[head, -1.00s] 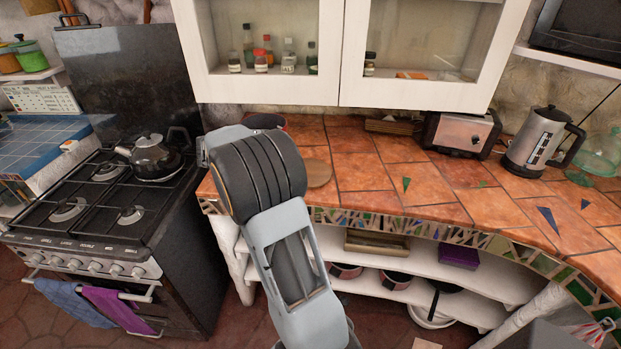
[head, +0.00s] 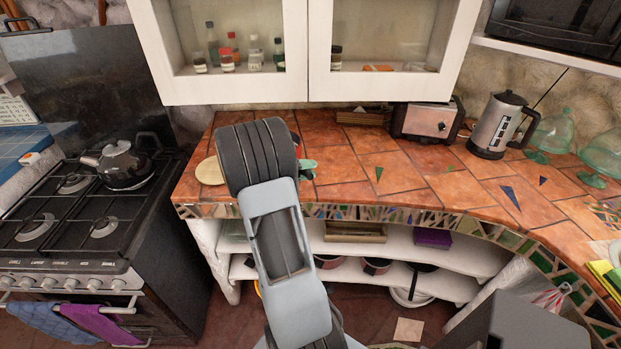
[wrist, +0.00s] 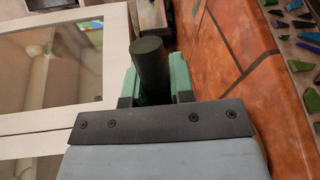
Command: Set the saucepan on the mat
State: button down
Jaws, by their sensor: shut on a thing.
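My gripper (wrist: 154,88) is shut on the dark, round handle of the saucepan (wrist: 151,62) in the wrist view. The handle stands between the two teal fingers. In the head view only a bit of my gripper (head: 308,165) shows, past the right side of my arm, above the counter. The saucepan's body is hidden there behind my arm, so I cannot tell whether it touches the counter. A flat, round, tan disc (head: 209,170), which looks like the mat, lies on the counter's left end, left of my arm. Its right edge is close to my arm.
A toaster (head: 428,122), an electric kettle (head: 497,124) and green glass domes (head: 551,132) stand along the back right of the tiled counter (head: 400,175). Wall cabinets (head: 235,90) hang above. A stove (head: 65,215) with a kettle (head: 124,166) is at left. The counter's middle is clear.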

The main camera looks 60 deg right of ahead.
jog(key=f, duration=0.3)
jog(key=shift+s+d+f, duration=0.25)
jog(key=shift+d+f, duration=0.05)
jog(key=shift+f, duration=0.15)
jog(key=c, duration=1)
grip_release()
jog(key=shift+a, duration=0.15)
jog(key=b+v, duration=0.3)
jog(key=v, duration=0.9)
jog(key=s+a+r+n+t+y, duration=0.1)
jog(key=s+a+n+t+y, duration=0.2)
jog(key=a, duration=1.1)
jog(key=s+a+r+n+t+y, duration=0.1)
jog(key=s+a+n+t+y, duration=0.1)
jog(key=a+t+y, duration=0.8)
jog(key=s+a, duration=0.1)
jog(key=a, duration=0.3)
jog(key=shift+s+r+n+t, duration=0.25)
jog(key=shift+s+n+t, duration=0.05)
jog(key=shift+s+n, duration=0.1)
